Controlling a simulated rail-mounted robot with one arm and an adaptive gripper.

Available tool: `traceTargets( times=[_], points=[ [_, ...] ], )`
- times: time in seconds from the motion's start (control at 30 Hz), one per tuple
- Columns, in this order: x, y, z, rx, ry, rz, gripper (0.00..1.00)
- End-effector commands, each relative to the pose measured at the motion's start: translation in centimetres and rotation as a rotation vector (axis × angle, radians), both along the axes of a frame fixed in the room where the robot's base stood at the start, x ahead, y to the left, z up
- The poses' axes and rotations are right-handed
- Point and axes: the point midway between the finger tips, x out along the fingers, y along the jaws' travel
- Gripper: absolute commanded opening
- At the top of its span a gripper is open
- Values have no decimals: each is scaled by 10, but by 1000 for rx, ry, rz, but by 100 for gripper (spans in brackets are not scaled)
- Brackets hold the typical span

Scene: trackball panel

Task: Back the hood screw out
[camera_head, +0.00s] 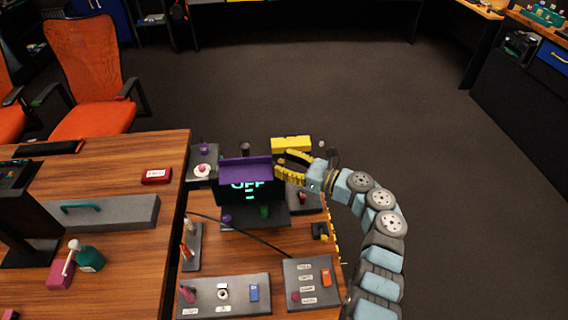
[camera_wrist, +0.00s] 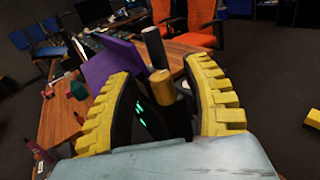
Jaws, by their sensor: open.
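The purple hood (camera_head: 246,170) sits over the dark display box (camera_head: 262,190), which shows cyan "OFF" lettering. It also shows at the left in the wrist view (camera_wrist: 112,64). My gripper (camera_head: 277,166) is at the hood's right end, with its yellow ridged fingers spread. In the wrist view, a brass-coloured cylinder (camera_wrist: 161,86), which looks like the hood screw, stands between the fingers with gaps on both sides. I cannot tell how deep between them it lies. The screw is not clear in the head view.
A grey cylinder (camera_wrist: 153,46) stands beyond the brass one; a dark cylinder (camera_head: 245,148) shows behind the hood. A yellow block (camera_head: 291,143) lies behind my gripper. A black cable (camera_head: 240,232) crosses the table. Control panels (camera_head: 232,308) fill the front. Open floor is at the right.

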Motion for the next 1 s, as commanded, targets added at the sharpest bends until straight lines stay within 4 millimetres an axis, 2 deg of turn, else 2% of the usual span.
traceTargets(
  times=[0.27, 0.3, 0.47, 1.0],
  points=[
    [1, 1, 0, 0, 0, 0, 50],
    [1, 1, 0, 0, -1, 0, 47],
    [1, 1, 0, 0, -1, 0, 1],
    [3, 2, -1, -4, 0, 22, 0]
  ],
)
